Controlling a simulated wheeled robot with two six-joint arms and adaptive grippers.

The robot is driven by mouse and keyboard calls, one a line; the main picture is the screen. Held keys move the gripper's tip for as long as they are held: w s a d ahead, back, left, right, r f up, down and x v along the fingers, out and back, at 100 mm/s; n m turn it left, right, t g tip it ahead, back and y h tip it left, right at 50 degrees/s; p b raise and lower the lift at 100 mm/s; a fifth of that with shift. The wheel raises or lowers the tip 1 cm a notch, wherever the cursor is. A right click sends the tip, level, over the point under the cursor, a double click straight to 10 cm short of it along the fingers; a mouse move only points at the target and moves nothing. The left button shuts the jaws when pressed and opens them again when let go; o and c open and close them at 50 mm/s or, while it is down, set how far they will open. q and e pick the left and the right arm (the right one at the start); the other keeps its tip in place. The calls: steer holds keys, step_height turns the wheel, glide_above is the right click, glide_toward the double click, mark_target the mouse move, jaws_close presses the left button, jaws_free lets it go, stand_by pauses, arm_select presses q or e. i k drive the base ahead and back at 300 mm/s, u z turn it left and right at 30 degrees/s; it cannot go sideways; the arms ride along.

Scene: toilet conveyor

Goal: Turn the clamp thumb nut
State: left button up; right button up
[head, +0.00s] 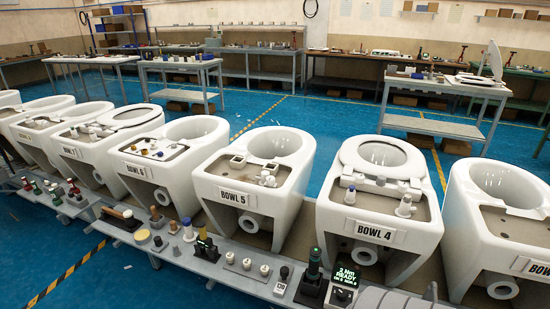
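No clamp thumb nut can be made out for certain at this size. Bowl 4 (322,228) stands at the right of centre with a seat ring (350,150) on its rim. On its rear deck are small white fittings, among them a white peg (350,195) and a white stepped piece (404,206). Bowl 5 (212,212), to its left, has a pair of small white fittings (267,179) on its deck. Neither of my grippers is in view.
A grey bench ledge (215,266) runs along the front. More bowls stand left and right. Worktables line the back; blue floor lies between.

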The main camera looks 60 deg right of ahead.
mark_target(270, 180)
steer(key=z, duration=0.6)
steer(key=i, duration=0.8)
steer(key=z, duration=0.85)
